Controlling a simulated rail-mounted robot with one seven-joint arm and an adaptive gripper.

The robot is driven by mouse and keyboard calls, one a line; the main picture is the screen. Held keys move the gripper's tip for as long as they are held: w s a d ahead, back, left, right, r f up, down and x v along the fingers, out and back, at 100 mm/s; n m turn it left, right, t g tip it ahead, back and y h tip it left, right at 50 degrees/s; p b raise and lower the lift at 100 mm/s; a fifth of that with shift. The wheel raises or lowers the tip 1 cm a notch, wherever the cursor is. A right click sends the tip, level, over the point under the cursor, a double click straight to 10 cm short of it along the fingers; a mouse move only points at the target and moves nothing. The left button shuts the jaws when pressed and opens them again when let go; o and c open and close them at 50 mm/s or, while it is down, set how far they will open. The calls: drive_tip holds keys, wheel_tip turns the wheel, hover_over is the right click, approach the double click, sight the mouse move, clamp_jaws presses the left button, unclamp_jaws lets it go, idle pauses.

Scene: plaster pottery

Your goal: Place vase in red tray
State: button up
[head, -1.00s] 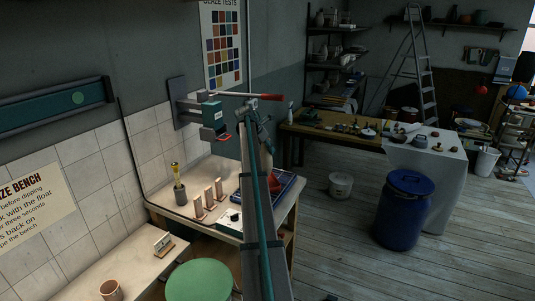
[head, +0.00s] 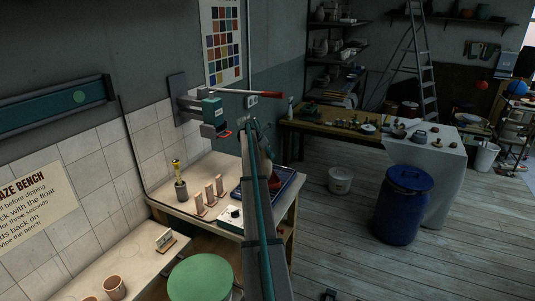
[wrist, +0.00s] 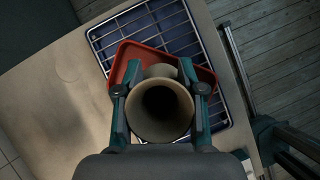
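The vase (wrist: 160,128) is tan with a wide, dark round mouth. In the wrist view it sits between the two teal fingers of my gripper (wrist: 160,90), which press close on both sides of it. The red tray (wrist: 206,76) is right below and around the vase, lying on a wire rack. Whether the vase's base touches the tray cannot be told, as the vase and fingers cover it. In the head view only a bit of red (head: 275,182) shows beside my arm, which hides the vase and the gripper.
The wire rack (wrist: 98,42) lies over a blue surface at the bench edge. The bench (head: 160,197) also holds several upright test tiles (head: 209,192), a brush pot (head: 180,188) and a white box (head: 230,216). Bare bench lies left of the rack in the wrist view.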

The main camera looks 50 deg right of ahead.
drive_tip(key=o, duration=0.5)
drive_tip(key=shift+c, duration=0.2)
drive_tip(key=shift+r, duration=0.1)
drive_tip(key=b+v, duration=0.3)
drive_tip(key=v, duration=0.9)
